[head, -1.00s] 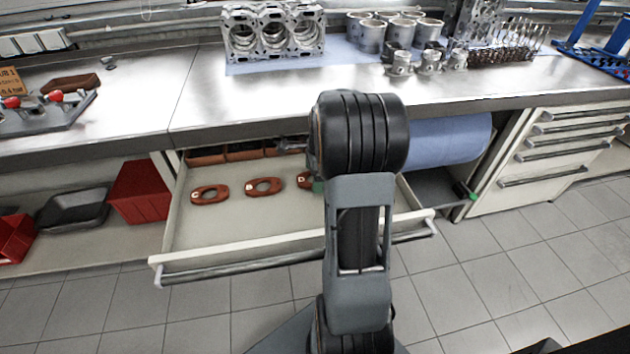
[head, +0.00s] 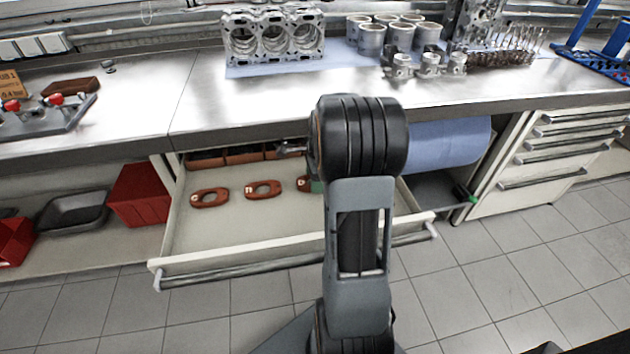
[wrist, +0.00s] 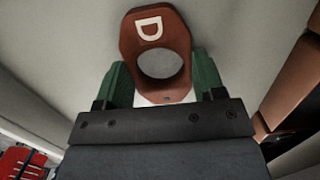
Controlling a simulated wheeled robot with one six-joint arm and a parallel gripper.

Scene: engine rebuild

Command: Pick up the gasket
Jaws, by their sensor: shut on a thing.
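A red-brown gasket (wrist: 172,28) marked with a pale letter D lies between the green fingers of my gripper (wrist: 164,85) in the wrist view. The fingers are shut on its near end, one at each side of its round hole. In the head view this gasket (head: 302,184) shows only in part, in the open drawer area; my arm hides the rest. A bit of green fingertip shows beside it. I cannot tell whether it touches the drawer floor. Two similar gaskets, one on the left (head: 222,203) and one in the middle (head: 263,197), lie flat in the drawer.
The open drawer (head: 235,225) has low walls and a front handle rail. Red-brown bins (head: 245,154) line its back, under the bench edge (head: 240,123). A red bin (head: 140,195) stands left and a blue roll (head: 450,145) right. An engine block (head: 273,38) sits on the bench.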

